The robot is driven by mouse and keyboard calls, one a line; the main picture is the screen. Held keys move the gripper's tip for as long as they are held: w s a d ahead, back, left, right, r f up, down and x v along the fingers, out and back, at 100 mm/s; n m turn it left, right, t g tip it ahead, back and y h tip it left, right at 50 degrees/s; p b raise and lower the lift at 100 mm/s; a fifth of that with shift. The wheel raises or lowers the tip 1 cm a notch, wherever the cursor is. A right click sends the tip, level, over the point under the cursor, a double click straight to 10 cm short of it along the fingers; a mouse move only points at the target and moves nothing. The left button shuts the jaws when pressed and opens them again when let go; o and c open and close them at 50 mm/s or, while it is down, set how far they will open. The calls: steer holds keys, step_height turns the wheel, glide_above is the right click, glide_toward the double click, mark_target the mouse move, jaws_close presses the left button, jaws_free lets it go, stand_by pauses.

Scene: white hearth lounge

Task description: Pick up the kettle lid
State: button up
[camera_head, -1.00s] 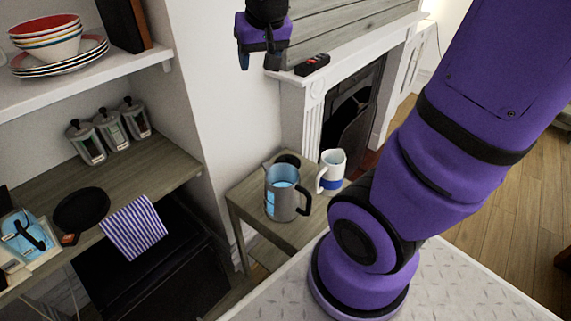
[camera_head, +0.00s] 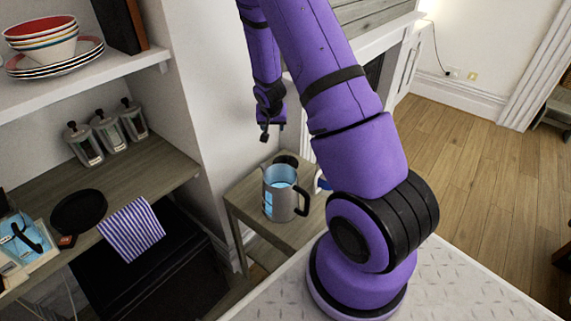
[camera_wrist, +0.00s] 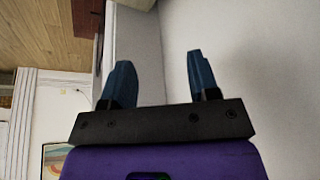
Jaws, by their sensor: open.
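The grey kettle (camera_head: 280,200) stands upright on the small wooden table. Its top is uncovered, with blue showing inside, and its black handle points right. A dark round piece (camera_head: 287,160), which looks like the kettle lid, shows just behind the kettle, partly hidden by it. My gripper (camera_head: 265,134) is above and slightly left of that piece, apart from it. In the wrist view my gripper (camera_wrist: 160,78) has its two blue fingers spread, with nothing between them. The wrist view shows neither kettle nor lid.
A white and blue mug (camera_head: 320,183) is mostly hidden behind my arm. The small table (camera_head: 243,203) stands against the wall, beside a shelf unit with canisters (camera_head: 107,132), a black pan (camera_head: 79,211) and a striped cloth (camera_head: 132,228). The fireplace is behind my arm.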

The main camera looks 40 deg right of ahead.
glide_above(285, 157)
steer(key=s+a, duration=0.2)
steer(key=shift+m+g, duration=0.3)
step_height(285, 157, down, 12)
steer(key=shift+r, duration=0.1)
steer(key=shift+x, duration=3.8)
steer(key=shift+d, duration=0.15)
steer(key=c, duration=1)
